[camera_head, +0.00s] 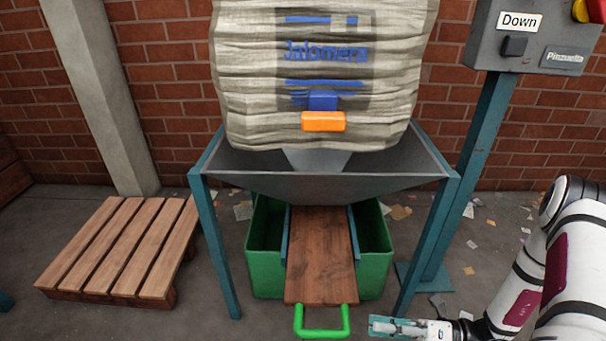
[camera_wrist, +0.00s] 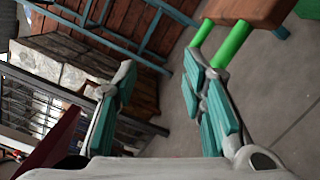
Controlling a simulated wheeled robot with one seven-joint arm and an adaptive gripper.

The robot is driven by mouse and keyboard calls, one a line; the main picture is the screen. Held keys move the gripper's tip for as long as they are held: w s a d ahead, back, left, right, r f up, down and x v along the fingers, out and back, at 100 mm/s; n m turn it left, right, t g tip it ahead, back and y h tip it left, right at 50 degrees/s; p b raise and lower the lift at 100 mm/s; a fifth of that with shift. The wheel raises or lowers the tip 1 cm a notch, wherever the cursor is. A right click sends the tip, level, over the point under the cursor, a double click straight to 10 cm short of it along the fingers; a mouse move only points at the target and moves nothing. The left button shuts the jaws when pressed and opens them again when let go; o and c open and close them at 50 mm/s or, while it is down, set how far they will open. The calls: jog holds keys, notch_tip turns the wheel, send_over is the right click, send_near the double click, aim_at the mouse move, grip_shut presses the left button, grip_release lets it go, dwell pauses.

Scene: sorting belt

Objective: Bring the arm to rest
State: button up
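My gripper (camera_head: 396,328) is at the bottom right of the head view, just right of the green handle (camera_head: 322,334) and apart from it in that view. In the wrist view its two teal-padded fingers (camera_wrist: 158,88) stand wide apart with nothing between them, so it is open. The green handle (camera_wrist: 233,43) shows there beyond the right finger, which hides part of it. The handle is fixed to the front end of a brown wooden slide board (camera_head: 321,255) under the hopper. My white and maroon arm reaches in from the right.
A grey hopper (camera_head: 320,184) on teal legs holds a large bulk bag (camera_head: 320,110) above a green bin (camera_head: 266,274). A control post with a "Down" button (camera_head: 514,46) stands at right. A wooden pallet (camera_head: 118,250) lies at left. Paper scraps litter the floor.

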jog(key=s+a+r+n+g+h, duration=0.1)
jog(key=s+r+n+g+h, duration=0.2)
jog(key=r+n, duration=0.7)
jog(key=s+a+r+n+g+h, duration=0.15)
jog(key=r+n+g+h, duration=0.4)
jog(key=r, duration=0.75)
jog(key=s+d+r+n+t+h, duration=0.1)
jog(key=s+r+n+t+h, duration=0.2)
jog(key=s+r+n+h, duration=0.4)
jog(key=s+d+r+n+t+h, duration=0.25)
jog(key=s+r+n, duration=0.25)
jog(key=s+n, duration=0.4)
notch_tip(320, 180, up, 32)
jog(key=t+p, duration=0.4)
jog(key=p, duration=2.6)
jog(key=shift+s+f+n, duration=0.25)
jog(key=shift+n, duration=0.1)
